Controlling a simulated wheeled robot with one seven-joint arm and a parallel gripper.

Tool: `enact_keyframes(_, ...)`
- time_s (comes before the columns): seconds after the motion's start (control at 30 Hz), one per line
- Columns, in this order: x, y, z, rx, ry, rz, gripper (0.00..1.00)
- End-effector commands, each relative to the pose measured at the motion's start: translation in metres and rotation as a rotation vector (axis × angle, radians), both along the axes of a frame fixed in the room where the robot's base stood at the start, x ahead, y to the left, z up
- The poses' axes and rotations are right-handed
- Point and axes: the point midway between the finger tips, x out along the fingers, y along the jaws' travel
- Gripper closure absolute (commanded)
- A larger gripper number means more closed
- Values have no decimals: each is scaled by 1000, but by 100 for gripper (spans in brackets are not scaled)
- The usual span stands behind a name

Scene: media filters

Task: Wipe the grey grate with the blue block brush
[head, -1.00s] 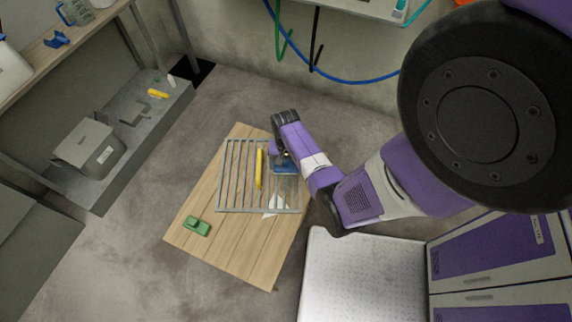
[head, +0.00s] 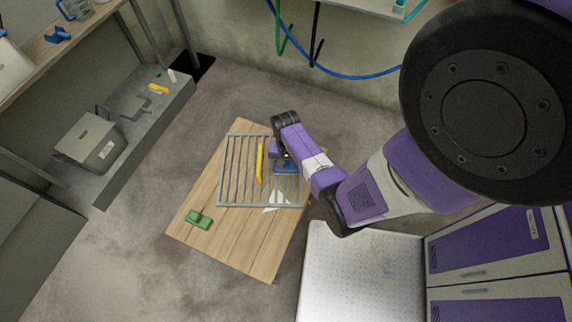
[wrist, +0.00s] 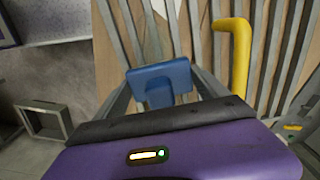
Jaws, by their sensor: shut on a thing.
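The grey grate (head: 235,193) lies on the wooden table, its slats showing close up in the wrist view (wrist: 188,28). My gripper (head: 284,157) is over the right part of the grate, shut on the blue block brush (head: 286,168). In the wrist view the brush (wrist: 160,80) sits between the fingers of my gripper (wrist: 165,92), its broad flat block facing the slats. I cannot tell whether the brush touches the grate. Part of the grate is hidden behind my gripper and arm.
A white pointed piece (head: 276,199) shows near the grate's front right. A green block brush (head: 199,219) rests on the wooden table (head: 240,250), whose front part is clear.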

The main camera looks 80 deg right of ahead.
Motion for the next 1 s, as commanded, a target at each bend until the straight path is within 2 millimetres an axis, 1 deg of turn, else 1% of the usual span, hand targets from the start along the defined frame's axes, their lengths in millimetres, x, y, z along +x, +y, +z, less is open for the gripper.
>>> enact_keyframes(0.1, 1, -6, 0, -1, 0, -2, 90)
enact_keyframes(0.27, 1, -10, 0, -1, 0, -1, 90)
enact_keyframes(0.57, 4, -23, -3, -1, 0, -1, 90)
enact_keyframes(0.67, 3, -22, -2, 0, 1, 0, 90)
enact_keyframes(1.0, 0, -6, 0, 3, 2, 0, 90)
